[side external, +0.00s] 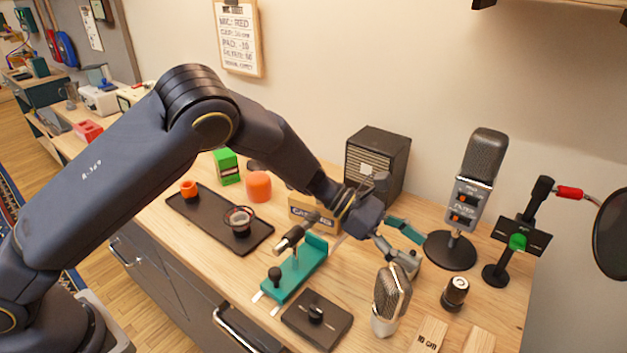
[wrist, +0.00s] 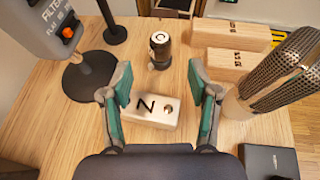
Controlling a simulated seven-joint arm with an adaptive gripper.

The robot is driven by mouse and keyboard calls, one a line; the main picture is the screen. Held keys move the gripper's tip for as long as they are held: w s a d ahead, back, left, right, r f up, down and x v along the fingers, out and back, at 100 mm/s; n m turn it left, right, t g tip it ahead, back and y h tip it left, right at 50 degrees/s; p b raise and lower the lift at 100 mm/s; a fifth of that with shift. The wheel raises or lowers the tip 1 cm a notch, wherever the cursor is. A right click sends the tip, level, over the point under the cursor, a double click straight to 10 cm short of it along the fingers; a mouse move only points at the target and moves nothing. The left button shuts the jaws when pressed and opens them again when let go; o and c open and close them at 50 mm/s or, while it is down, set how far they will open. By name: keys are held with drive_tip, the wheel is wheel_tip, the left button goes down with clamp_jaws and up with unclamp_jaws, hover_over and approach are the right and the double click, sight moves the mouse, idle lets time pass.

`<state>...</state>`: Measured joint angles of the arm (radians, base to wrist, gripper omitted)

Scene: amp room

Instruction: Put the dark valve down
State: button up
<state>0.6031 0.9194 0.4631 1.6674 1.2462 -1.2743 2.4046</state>
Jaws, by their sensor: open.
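The dark valve (side external: 455,292), a short dark cylinder with a pale band, stands upright on the wooden bench at the right. In the wrist view the dark valve (wrist: 160,52) stands upright just beyond my fingertips, apart from them. My gripper (side external: 410,246) is open and low over the bench, left of the valve in the side view. In the wrist view my gripper (wrist: 158,85) has its teal-padded fingers wide apart.
A silver microphone (side external: 390,298) and wooden blocks (side external: 430,335) stand close by. A tall grey microphone (side external: 475,185) and a black stand (side external: 515,238) are behind. A dark tray (side external: 215,222) lies at left. Bare bench shows around the valve.

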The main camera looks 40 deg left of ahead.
drive_tip(key=w+a+r+n+t+y, duration=0.3)
drive_tip(key=w+a+r+n+t, duration=0.15)
drive_tip(key=a+r+n, duration=0.4)
drive_tip(key=w+a+r+n+t+y, duration=0.35)
drive_tip(key=a+r+n+t, duration=0.25)
drive_tip(key=a+r+n, duration=0.3)
drive_tip(key=s+a+r+n+y, duration=0.2)
drive_tip(key=a+n+y, duration=0.1)
drive_tip(key=a+n, duration=0.4)
drive_tip(key=s+a+r+n+g+y, duration=0.15)
drive_tip(key=s+a+n+y, duration=0.25)
drive_tip(key=s+a+n, duration=0.55)
drive_tip(key=s+d+f+n+g, duration=0.1)
drive_tip(key=s+f+n+g, duration=0.1)
drive_tip(key=s+n, duration=0.7)
drive_tip(key=s+f+n+g, duration=0.3)
drive_tip(key=s+n, duration=0.6)
drive_tip(key=s, duration=0.5)
drive_tip(key=shift+s+d+g, duration=0.3)
drive_tip(key=shift+d, duration=0.05)
drive_tip(key=shift+f, duration=0.1)
